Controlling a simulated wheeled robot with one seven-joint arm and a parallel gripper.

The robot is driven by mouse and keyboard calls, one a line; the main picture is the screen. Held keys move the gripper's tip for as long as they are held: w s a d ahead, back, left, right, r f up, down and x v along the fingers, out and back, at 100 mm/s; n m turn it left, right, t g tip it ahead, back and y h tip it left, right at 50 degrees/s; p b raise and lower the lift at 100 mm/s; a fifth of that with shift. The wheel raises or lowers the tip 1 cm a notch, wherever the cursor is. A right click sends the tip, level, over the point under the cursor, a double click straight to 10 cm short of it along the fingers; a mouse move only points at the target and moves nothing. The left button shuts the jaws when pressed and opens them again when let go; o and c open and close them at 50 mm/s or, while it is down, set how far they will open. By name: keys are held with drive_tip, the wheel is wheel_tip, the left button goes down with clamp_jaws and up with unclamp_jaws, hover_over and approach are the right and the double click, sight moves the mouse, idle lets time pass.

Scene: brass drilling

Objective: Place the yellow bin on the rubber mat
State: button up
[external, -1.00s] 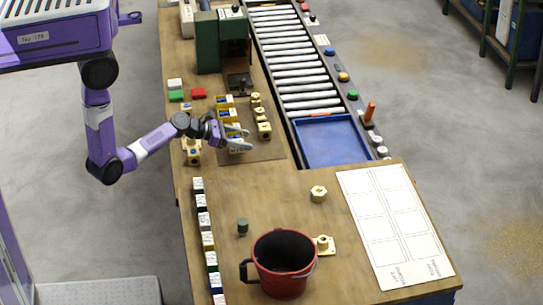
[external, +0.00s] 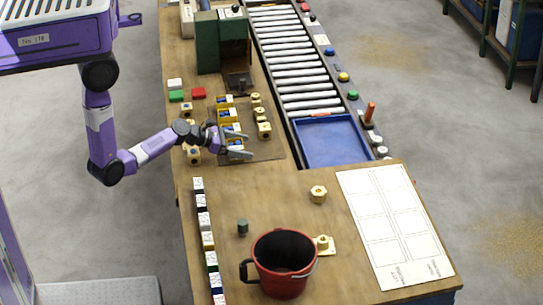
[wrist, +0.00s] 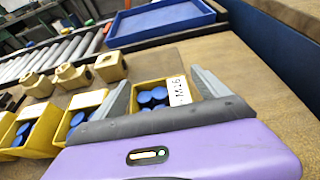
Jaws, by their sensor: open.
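Several yellow bins (external: 227,114) stand in a column on the dark rubber mat (external: 264,150) on the bench. My gripper (external: 239,145) is open at the near end of this column. In the wrist view, my gripper's two grey fingers (wrist: 163,86) stand on either side of one yellow bin (wrist: 150,84). That bin holds blue round pieces and has a white label reading M16. It looks upright; its lower front is hidden by my gripper body. I cannot tell whether the fingers touch it. More yellow bins with blue pieces (wrist: 40,127) stand to the left.
Brass-coloured blocks (external: 264,130) stand just right of the bins. A green machine (external: 208,45) rises behind. A roller conveyor with a blue tray (external: 335,140) runs along the right. A red bucket (external: 284,270) stands at the front. The bench right of my gripper is fairly clear.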

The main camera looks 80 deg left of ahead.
drive_tip(key=shift+r, duration=0.2)
drive_tip(key=shift+s, duration=0.35)
drive_tip(key=b+v, duration=0.1)
drive_tip(key=v, duration=1)
drive_tip(key=shift+s+r, duration=0.1)
